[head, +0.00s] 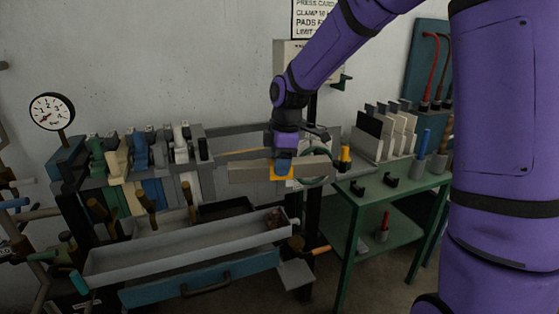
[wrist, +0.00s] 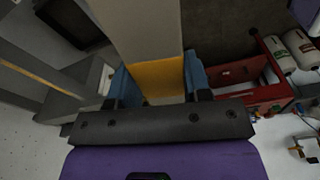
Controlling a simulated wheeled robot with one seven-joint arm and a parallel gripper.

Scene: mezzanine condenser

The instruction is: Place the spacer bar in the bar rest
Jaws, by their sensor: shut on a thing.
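The spacer bar (head: 247,173) is a long pale beige bar with a yellow-orange band at its middle. In the head view it lies roughly level in the air. My gripper (head: 281,167) is shut on it at the band, from above. In the wrist view the bar (wrist: 140,30) runs up out of the picture, with blue fingers on both sides of the band. Two small black notched brackets, which look like the bar rest (head: 390,179), stand on the green table (head: 420,181). They are right of the bar and apart from it; both appear empty.
A long grey trough (head: 180,255) with a blue drawer stands below left. Several clamps line a rack (head: 150,160) behind it. Upright plates (head: 370,135) and tool holders (head: 418,167) occupy the table's back and right.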

